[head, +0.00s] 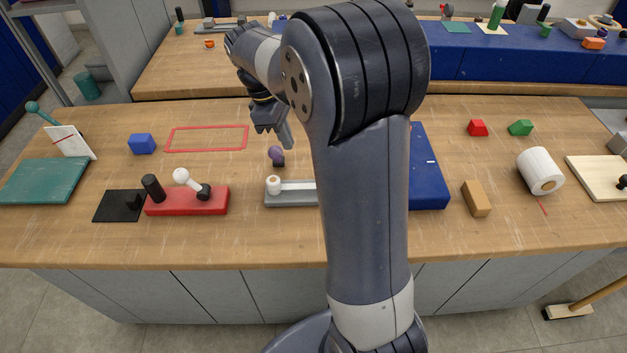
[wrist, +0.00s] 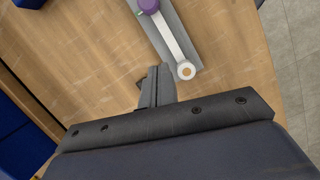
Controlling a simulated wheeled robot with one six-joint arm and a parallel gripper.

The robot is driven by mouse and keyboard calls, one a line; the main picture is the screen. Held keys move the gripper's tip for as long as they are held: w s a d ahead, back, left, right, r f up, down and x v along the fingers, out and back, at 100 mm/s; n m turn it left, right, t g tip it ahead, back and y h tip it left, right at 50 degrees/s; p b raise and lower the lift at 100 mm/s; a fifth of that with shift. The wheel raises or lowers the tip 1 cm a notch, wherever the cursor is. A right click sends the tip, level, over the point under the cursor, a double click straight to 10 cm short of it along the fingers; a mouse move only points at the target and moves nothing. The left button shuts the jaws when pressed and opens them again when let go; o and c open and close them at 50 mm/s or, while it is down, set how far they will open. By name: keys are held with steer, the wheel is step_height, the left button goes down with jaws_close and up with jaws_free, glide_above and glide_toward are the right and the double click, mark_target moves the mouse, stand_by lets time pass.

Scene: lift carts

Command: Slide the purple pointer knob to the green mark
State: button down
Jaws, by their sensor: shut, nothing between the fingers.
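The purple pointer knob (wrist: 149,5) shows at the top edge of the wrist view, on the end of a white pointer arm (wrist: 170,37). The pointer runs over a grey plate (wrist: 185,35) to a round white hub (wrist: 186,71). In the head view the hub (head: 273,186) is at the plate's left end; my arm hides the knob. A tiny greenish spot (wrist: 140,13) touches the knob's left side; I cannot tell if it is the green mark. My gripper (head: 288,145) is shut and empty, behind the plate and apart from the knob; it also shows in the wrist view (wrist: 155,85).
A blue block (head: 142,144) and red outline (head: 207,138) lie farther left.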

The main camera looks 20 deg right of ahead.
steer(key=x, duration=1)
steer(key=shift+a+f, duration=0.1)
steer(key=shift+f, duration=0.1)
steer(key=shift+s+d+r+p, duration=0.2)
steer(key=shift+s+d, duration=0.2)
steer(key=shift+d, duration=0.15)
steer(key=shift+s+d+r+p, duration=0.15)
steer(key=shift+s+d, duration=0.2)
steer(key=shift+d, duration=0.2)
steer(key=shift+s+d+f, duration=0.15)
steer(key=shift+s+d, duration=0.25)
steer(key=shift+d, duration=0.1)
steer(key=shift+s+d, duration=0.25)
steer(key=shift+d, duration=0.2)
